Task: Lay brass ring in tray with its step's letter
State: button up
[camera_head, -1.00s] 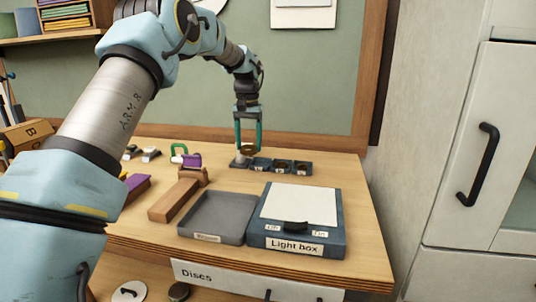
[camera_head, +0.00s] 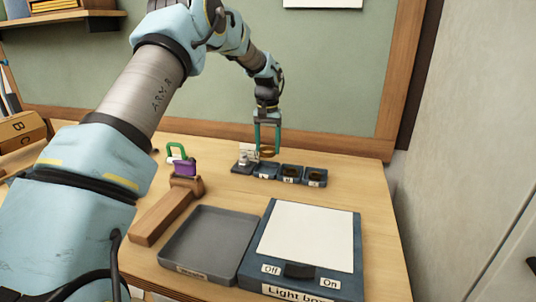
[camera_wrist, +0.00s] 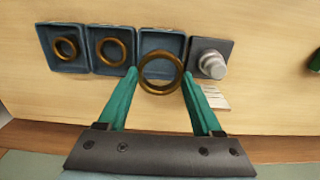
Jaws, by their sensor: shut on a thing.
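My gripper (camera_head: 267,151) is shut on a brass ring (camera_wrist: 161,87), held between the fingertips and raised above the table. The held ring also shows in the head view (camera_head: 267,154). In the wrist view it overlaps the front edge of a small blue tray (camera_wrist: 160,42), whose visible floor looks empty; this is the leftmost tray in the head view (camera_head: 266,169). The middle tray (camera_wrist: 92,36) and the end tray (camera_wrist: 45,36) each hold a brass ring. The trays carry small labels in the head view, too small to read surely.
A grey plate with a silver stepped post (camera_wrist: 212,64) adjoins the row of trays. A larger grey tray (camera_head: 208,240), a light box (camera_head: 310,235), a wooden block (camera_head: 165,212) and purple and green pieces (camera_head: 186,167) stand nearer. Bare tabletop lies right of the small trays.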

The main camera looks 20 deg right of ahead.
notch_tip(320, 180, down, 4)
jog(key=shift+r+p, duration=0.2)
jog(key=shift+p, duration=0.5)
jog(key=shift+f, duration=0.15)
jog(key=shift+f, duration=0.15)
jog(key=shift+f+b, duration=0.35)
jog(key=shift+f, duration=0.15)
jog(key=o, duration=1.5)
jog(key=shift+r, duration=0.15)
